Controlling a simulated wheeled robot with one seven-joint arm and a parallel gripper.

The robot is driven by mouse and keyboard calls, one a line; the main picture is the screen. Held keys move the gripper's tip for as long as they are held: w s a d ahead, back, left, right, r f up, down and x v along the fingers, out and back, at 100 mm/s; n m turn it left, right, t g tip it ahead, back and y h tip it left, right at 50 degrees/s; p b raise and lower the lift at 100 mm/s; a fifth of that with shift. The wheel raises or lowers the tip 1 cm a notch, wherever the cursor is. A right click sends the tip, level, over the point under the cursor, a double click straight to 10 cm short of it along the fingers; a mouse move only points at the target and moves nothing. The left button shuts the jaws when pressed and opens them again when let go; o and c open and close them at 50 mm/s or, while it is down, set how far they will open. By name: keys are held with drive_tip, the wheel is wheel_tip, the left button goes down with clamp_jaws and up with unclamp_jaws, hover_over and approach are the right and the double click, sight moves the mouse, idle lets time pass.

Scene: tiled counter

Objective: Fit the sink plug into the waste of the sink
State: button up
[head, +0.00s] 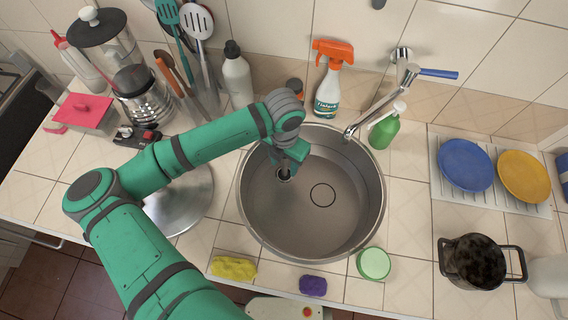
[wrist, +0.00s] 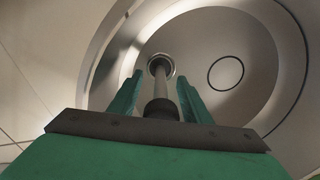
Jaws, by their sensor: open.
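The round steel sink (head: 345,225) is set in the counter. My gripper (head: 283,163) is inside the bowl, over its left part, pointing down. In the wrist view my gripper (wrist: 160,80) is open, with one finger on each side of an upright grey stem with a thicker dark end (wrist: 162,108), apparently the sink plug. A thin dark ring (head: 322,194) marks the sink floor to the right.
The tap (head: 365,115) reaches over the back rim. A spray bottle (head: 332,80) and green soap bottle (head: 384,130) stand behind the sink. A yellow sponge (head: 233,268), purple sponge (head: 313,286) and green round tub (head: 374,263) lie in front. The right of the bowl is clear.

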wheel_tip(320, 180, up, 11)
drive_tip(key=shift+r, duration=0.1)
idle(0.3)
idle(0.4)
